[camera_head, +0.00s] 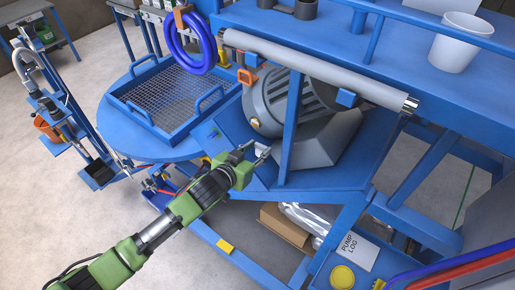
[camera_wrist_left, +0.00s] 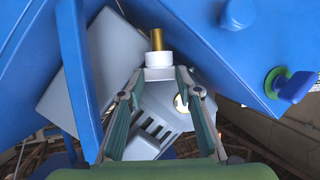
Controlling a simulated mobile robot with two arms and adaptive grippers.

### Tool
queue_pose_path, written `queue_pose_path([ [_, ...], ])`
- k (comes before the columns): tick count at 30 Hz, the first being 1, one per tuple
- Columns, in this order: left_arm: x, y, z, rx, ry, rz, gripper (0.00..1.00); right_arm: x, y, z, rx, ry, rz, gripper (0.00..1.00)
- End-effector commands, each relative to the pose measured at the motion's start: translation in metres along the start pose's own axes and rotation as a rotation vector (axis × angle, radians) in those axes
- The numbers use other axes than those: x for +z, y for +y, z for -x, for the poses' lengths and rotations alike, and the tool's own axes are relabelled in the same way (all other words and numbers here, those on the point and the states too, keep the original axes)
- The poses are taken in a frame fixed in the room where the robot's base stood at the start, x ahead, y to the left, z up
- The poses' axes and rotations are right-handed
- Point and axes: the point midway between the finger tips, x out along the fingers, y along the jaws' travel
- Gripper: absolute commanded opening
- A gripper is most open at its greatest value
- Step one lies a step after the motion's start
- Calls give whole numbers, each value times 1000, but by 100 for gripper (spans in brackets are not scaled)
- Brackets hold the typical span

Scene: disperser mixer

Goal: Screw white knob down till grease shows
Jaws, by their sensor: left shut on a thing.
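In the left wrist view the white knob (camera_wrist_left: 158,59) is a short white cylinder with a brass-coloured stem (camera_wrist_left: 157,39) rising from it. The fingertips of my left gripper (camera_wrist_left: 159,73) are closed on the knob from both sides. In the head view my left gripper (camera_head: 252,157) reaches to the blue machine frame, below and left of the grey motor (camera_head: 280,103). The knob is too small or hidden to make out there. I cannot make out any grease. My right gripper is not in view.
A blue mesh tray (camera_head: 131,102) sits on a round blue table behind my gripper. A blue upright post (camera_head: 292,125) stands right of it. Below are a cardboard box (camera_head: 284,225), a pump log sheet (camera_head: 354,250) and a yellow lid (camera_head: 342,277). A white bucket (camera_head: 460,43) stands upper right.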

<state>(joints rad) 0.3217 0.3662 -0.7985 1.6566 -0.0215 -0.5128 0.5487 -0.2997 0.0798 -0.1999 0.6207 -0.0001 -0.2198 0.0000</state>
Motion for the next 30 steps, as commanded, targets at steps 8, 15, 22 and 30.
queue_pose_path([
  [8,-1,-7,0,131,0,-60,10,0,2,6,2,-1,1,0],
  [15,0,-10,-2,228,1,-101,10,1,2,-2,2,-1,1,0],
  [22,-1,-13,-3,313,2,-139,10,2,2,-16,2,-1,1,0],
  [30,-2,-14,-5,412,4,-180,10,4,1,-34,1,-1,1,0],
])
